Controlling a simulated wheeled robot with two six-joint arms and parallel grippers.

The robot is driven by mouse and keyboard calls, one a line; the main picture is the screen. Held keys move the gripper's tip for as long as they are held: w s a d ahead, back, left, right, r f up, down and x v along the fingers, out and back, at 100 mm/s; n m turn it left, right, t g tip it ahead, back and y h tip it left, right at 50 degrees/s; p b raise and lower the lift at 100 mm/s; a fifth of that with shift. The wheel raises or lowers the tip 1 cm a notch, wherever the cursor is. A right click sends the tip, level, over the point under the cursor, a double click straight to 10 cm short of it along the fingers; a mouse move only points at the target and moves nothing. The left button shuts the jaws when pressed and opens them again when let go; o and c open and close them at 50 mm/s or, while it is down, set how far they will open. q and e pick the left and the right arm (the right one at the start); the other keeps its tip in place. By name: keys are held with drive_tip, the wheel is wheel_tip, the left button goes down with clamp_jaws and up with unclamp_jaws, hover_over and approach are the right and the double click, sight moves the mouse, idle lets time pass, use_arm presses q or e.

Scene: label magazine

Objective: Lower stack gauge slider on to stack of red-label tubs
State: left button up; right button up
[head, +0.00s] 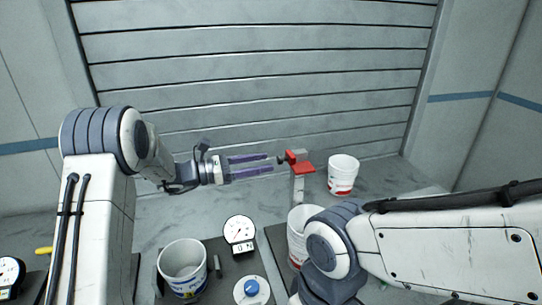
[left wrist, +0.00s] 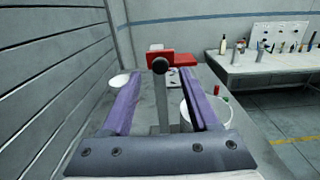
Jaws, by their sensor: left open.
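The stack gauge slider (head: 302,168) is a red block with a dark knob (head: 281,160), high on a grey upright post (head: 298,188). My left gripper (head: 272,164) is open, with its purple fingers level and pointing at the knob from the left. In the left wrist view the knob (left wrist: 160,65) and the post (left wrist: 161,100) line up with the gap between the fingers, and the red slider (left wrist: 185,60) reaches right. A white tub with red on its label (head: 296,228) stands below the slider, partly hidden by my right arm. My right gripper is out of view.
Another red-label tub (head: 342,174) stands behind the post, to the right. A blue-label tub (head: 182,262), a round dial (head: 239,230) and a blue knob (head: 251,287) are at the front. A ribbed shutter (head: 250,70) closes the back. A bench (left wrist: 262,65) stands far off.

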use_arm(q)
drive_tip(key=shift+p+x, duration=0.45)
drive_tip(key=shift+x, duration=1.25)
drive_tip(key=shift+s, duration=0.1)
drive_tip(key=shift+c, duration=0.3)
clamp_jaws()
wheel_tip(320, 180, down, 13)
drive_tip(key=b, duration=1)
drive_tip(key=shift+o, duration=0.3)
unclamp_jaws()
drive_tip(key=shift+a, duration=0.1)
